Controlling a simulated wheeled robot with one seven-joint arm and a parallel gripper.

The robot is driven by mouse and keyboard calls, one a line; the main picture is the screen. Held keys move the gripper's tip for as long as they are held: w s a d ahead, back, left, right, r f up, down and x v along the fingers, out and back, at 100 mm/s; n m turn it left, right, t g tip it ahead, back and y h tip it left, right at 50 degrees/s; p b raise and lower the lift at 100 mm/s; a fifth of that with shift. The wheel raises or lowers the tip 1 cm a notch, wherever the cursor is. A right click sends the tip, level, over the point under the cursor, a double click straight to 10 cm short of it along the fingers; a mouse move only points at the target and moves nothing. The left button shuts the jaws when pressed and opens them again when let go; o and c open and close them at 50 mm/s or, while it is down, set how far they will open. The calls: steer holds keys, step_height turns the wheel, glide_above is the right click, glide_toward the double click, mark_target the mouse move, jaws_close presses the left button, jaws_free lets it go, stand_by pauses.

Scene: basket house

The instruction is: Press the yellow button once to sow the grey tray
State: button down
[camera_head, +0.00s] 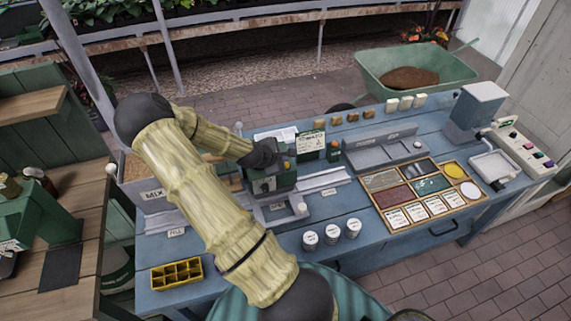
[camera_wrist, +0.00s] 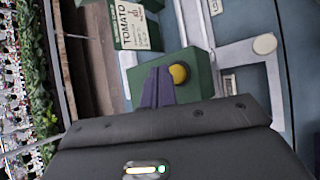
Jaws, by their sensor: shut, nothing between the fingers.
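The yellow button (camera_wrist: 178,73) is a round dome on top of a green box-shaped machine (camera_wrist: 200,62). In the head view the green machine (camera_head: 268,184) stands on the blue bench, partly hidden by my arm. My gripper (camera_wrist: 157,86) is shut and empty. Its fingertips are over the top of the green box, just left of the button in the wrist view. I cannot tell whether they touch it. In the head view my gripper (camera_head: 268,157) is at the machine's top. A grey tray-like frame (camera_head: 281,215) lies at the machine's foot; its contents are unclear.
A seed packet marked TOMATO (camera_wrist: 130,25) stands behind the box. A yellow cell tray (camera_head: 177,273) and several white tins (camera_head: 331,233) are near the bench front. A wooden sectioned box (camera_head: 436,228) lies to the right. A green wheelbarrow (camera_head: 433,66) stands behind.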

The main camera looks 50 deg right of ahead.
steer(key=shift+f, duration=0.1)
stand_by(0.7)
steer(key=shift+f, duration=0.35)
steer(key=shift+f+b, duration=0.55)
steer(key=shift+b, duration=0.05)
stand_by(0.8)
stand_by(0.4)
steer(key=shift+r+p, duration=0.85)
steer(key=shift+r, duration=0.15)
steer(key=shift+r+p, duration=2)
steer(key=shift+r, duration=0.55)
steer(key=shift+f, duration=0.1)
